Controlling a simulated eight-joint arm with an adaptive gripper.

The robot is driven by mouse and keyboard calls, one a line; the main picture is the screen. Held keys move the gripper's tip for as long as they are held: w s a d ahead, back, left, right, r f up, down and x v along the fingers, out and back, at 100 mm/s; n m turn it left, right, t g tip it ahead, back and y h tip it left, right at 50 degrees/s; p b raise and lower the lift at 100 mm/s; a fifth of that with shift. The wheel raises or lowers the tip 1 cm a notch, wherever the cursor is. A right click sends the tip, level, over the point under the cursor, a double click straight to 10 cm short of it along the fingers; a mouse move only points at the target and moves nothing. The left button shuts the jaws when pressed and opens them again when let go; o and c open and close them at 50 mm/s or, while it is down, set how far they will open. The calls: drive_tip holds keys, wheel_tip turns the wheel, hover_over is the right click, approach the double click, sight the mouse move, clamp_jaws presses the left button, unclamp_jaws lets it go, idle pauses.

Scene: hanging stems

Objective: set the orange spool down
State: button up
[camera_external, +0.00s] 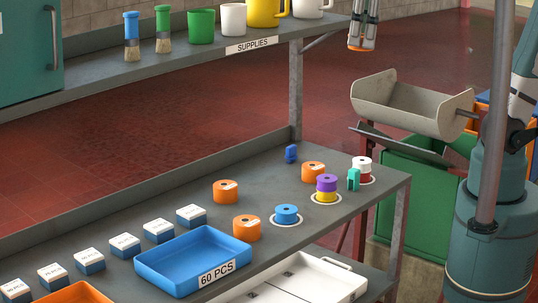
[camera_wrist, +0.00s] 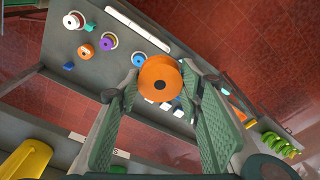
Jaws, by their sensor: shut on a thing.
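My gripper (camera_external: 362,32) is high up at the top of the outside view, beyond the bench's far right end. It is shut on an orange spool (camera_wrist: 160,78), which shows between the two green fingers in the wrist view. In the outside view the held spool (camera_external: 360,47) shows only as a small orange part at the fingertips. It hangs in the air, apart from the bench (camera_external: 200,170). Other orange spools stand on the bench: one near the far end (camera_external: 313,170), one in the middle (camera_external: 225,191), one by the blue tray (camera_external: 246,228).
White rings on the bench hold a blue spool (camera_external: 286,214), a purple spool (camera_external: 326,182) on a yellow one (camera_external: 326,195), and a white-red spool (camera_external: 362,167). A teal piece (camera_external: 353,179) stands close by. A blue tray (camera_external: 160,270) and several boxes occupy the left. A supplies shelf (camera_external: 215,50) runs above.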

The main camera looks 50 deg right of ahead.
wheel_tip(320, 180, down, 47)
drive_tip(key=shift+f, duration=0.15)
idle(0.7)
drive_tip(key=shift+w, duration=0.1)
drive_tip(key=p, duration=0.3)
hover_over(260, 207)
drive_tip(key=s, duration=0.2)
drive_tip(key=shift+w+d, duration=0.2)
idle(0.5)
drive_tip(key=shift+w, duration=0.7)
drive_tip(key=shift+f+b, duration=0.3)
drive_tip(key=shift+f, duration=1.5)
drive_tip(key=shift+f, duration=0.15)
